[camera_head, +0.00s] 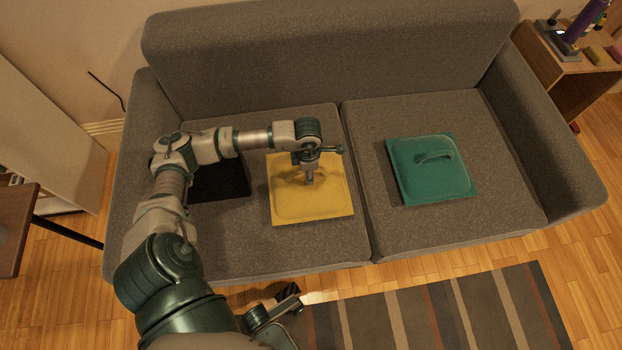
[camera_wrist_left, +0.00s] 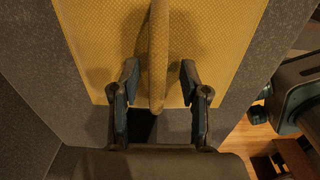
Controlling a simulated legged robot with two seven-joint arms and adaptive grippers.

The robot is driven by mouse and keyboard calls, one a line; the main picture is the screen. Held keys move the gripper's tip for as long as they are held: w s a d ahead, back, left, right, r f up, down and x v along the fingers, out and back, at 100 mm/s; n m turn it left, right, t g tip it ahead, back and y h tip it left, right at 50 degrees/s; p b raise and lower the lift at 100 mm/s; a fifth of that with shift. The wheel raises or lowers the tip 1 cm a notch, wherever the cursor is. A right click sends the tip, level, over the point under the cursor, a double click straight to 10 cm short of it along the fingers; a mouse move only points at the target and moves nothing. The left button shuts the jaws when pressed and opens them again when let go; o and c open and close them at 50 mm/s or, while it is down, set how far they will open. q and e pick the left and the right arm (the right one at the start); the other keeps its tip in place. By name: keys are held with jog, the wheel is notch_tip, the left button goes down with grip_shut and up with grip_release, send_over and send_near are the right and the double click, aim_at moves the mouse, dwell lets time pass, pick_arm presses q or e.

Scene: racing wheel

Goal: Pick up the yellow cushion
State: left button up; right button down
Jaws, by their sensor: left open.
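The yellow cushion (camera_head: 332,204) lies flat on the left seat of the grey sofa. It has a raised yellow strap handle, partly hidden by my gripper in the head view. My left gripper (camera_head: 310,180) is above the middle of the cushion, pointing down. In the left wrist view, my left gripper (camera_wrist_left: 160,85) is open, with one finger on each side of the strap handle (camera_wrist_left: 158,45). Gaps show between the strap and both fingers. What seems to be my right gripper (camera_head: 287,297) is low in front of the sofa, with its fingers too unclear to judge.
A teal cushion (camera_head: 428,184) with a handle lies on the right seat of the sofa (camera_head: 330,60). A black cushion (camera_head: 222,184) lies left of the yellow one, partly behind my arm. A wooden side table (camera_head: 572,70) with items stands at the right. A striped rug (camera_head: 430,315) is in front.

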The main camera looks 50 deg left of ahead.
pick_arm(q)
jog(key=shift+a+f, duration=0.1)
jog(key=shift+a, duration=0.25)
grip_shut()
jog(key=shift+d, duration=0.15)
